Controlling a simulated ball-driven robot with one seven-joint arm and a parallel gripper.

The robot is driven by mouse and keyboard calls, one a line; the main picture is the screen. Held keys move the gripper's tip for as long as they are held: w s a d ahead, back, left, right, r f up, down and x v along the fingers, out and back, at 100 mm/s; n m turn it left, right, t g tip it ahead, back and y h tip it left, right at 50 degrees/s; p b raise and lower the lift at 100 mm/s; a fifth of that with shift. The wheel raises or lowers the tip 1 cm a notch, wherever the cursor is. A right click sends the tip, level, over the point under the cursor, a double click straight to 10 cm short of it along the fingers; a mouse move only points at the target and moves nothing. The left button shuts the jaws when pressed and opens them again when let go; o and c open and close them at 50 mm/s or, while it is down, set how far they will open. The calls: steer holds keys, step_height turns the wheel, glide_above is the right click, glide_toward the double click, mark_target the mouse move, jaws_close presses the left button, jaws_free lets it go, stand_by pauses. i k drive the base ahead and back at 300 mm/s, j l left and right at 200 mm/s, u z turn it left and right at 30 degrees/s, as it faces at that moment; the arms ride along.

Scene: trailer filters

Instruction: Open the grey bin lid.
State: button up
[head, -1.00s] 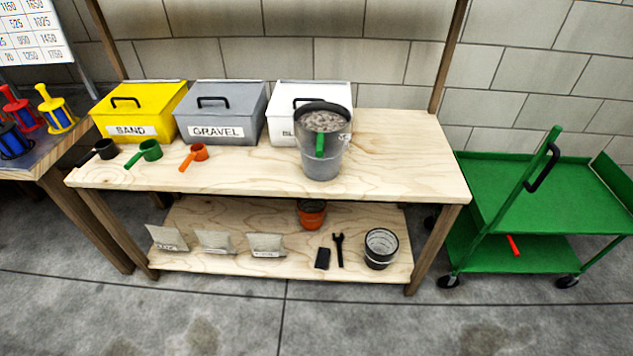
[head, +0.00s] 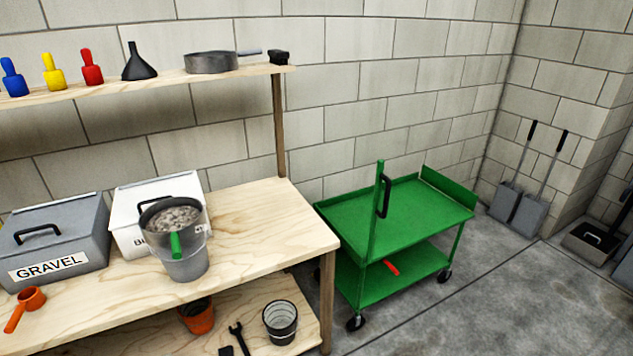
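The grey bin (head: 68,258) stands at the left on the wooden workbench. It carries a white GRAVEL label, and its grey lid (head: 58,216) with a black handle (head: 38,232) is down. A white bin (head: 130,196) stands to its right, partly hidden by a bucket. My gripper is not in view, so whether it is open or shut is not shown.
An orange scoop (head: 32,297) lies before the grey bin. The right of the bench top is clear. A green cart (head: 410,212) stands on the floor to the right.

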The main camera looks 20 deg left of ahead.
mark_target(46, 217)
steer(key=u, duration=1.75)
